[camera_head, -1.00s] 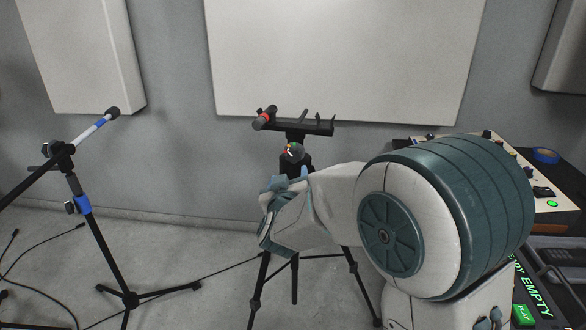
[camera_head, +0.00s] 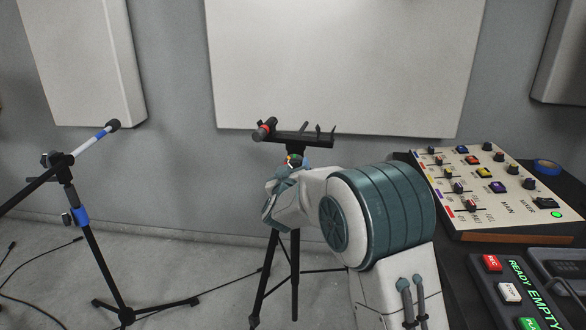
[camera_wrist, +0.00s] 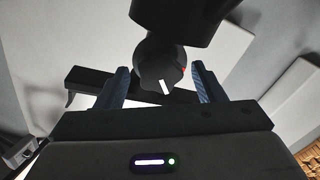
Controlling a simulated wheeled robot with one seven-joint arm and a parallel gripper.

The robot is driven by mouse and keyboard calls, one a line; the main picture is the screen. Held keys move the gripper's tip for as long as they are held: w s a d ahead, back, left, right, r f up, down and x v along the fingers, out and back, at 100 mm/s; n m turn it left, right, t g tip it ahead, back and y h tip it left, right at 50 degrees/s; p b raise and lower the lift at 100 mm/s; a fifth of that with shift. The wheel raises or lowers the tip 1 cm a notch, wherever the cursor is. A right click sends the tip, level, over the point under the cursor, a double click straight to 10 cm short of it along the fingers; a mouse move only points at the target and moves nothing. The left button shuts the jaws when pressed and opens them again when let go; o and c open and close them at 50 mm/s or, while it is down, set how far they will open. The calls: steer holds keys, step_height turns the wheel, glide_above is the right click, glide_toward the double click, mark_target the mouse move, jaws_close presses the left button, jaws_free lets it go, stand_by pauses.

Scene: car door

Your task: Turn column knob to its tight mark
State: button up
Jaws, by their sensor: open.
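The column knob (camera_head: 291,159) is on the stand's column, just under its black crossbar (camera_head: 305,139). In the head view it is small and partly hidden by my gripper (camera_head: 284,172). In the wrist view the knob (camera_wrist: 158,75) is dark, with a white pointer line slanting toward the bottom of the picture. A red mark (camera_wrist: 183,70) shows at its right edge. My gripper (camera_wrist: 160,70) is open, with one blue-grey finger on each side of the knob and visible gaps on both sides. I cannot tell whether the fingertips reach its depth.
A microphone stand (camera_head: 78,205) with blue bands stands at the left, with cables on the floor. At the right are a mixer (camera_head: 490,190) and a button panel (camera_head: 515,290) on a dark table. A dark cylinder (camera_wrist: 180,20) is close beyond the knob in the wrist view.

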steer(key=shift+w, duration=0.65)
steer(key=c, duration=1)
steer(key=shift+o, duration=0.2)
steer(key=shift+f, duration=0.1)
steer(key=m+b, duration=0.3)
steer(key=shift+d+m, duration=0.1)
steer(key=shift+m, duration=0.3)
steer(key=shift+m+b, duration=1.2)
steer(key=shift+m, duration=0.8)
